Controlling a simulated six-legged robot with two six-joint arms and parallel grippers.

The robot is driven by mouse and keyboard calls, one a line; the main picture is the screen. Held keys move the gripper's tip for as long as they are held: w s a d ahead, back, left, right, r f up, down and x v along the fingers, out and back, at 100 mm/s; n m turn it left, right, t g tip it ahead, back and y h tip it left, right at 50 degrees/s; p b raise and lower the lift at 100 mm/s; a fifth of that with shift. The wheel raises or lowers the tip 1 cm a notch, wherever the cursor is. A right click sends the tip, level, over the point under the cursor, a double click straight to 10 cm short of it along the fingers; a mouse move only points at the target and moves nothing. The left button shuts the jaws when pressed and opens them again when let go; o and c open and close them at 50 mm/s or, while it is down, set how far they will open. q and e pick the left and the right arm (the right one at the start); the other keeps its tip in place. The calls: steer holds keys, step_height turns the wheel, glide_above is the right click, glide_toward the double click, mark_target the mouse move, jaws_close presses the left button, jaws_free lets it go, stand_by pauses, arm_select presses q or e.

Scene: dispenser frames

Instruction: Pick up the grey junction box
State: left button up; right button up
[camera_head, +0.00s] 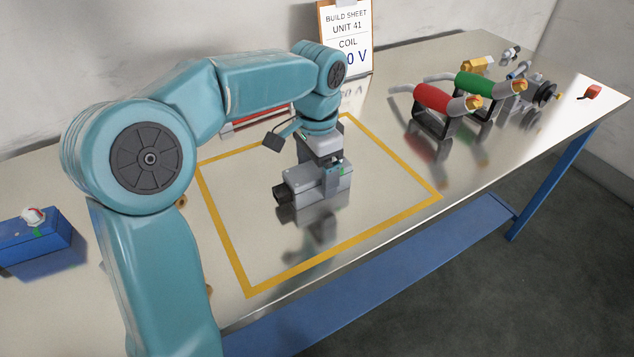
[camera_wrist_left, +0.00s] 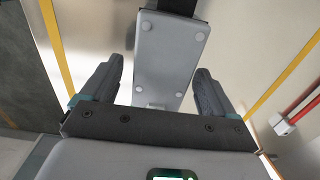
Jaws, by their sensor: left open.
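The grey junction box (camera_head: 302,184) lies on the metal table inside a yellow outline, with a black fitting (camera_head: 281,194) at its left end. My left gripper (camera_head: 332,170) points down over the box, with a finger in front of the box's near side. In the left wrist view the box (camera_wrist_left: 168,62), with round screw heads on its lid, lies between the spread fingers of the left gripper (camera_wrist_left: 160,75). Gaps show on both sides, so the fingers are open and not closed on it. My right gripper is not in view.
The yellow outline (camera_head: 222,232) has bare table around the box. A blue box (camera_head: 36,247) with a switch stands at left. A build sheet (camera_head: 345,35) stands behind. Red (camera_head: 432,97) and green (camera_head: 474,85) cylinders on black stands are at right.

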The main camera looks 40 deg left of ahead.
arm_select(q)
steer(key=shift+f, duration=0.15)
steer(key=c, duration=1.3)
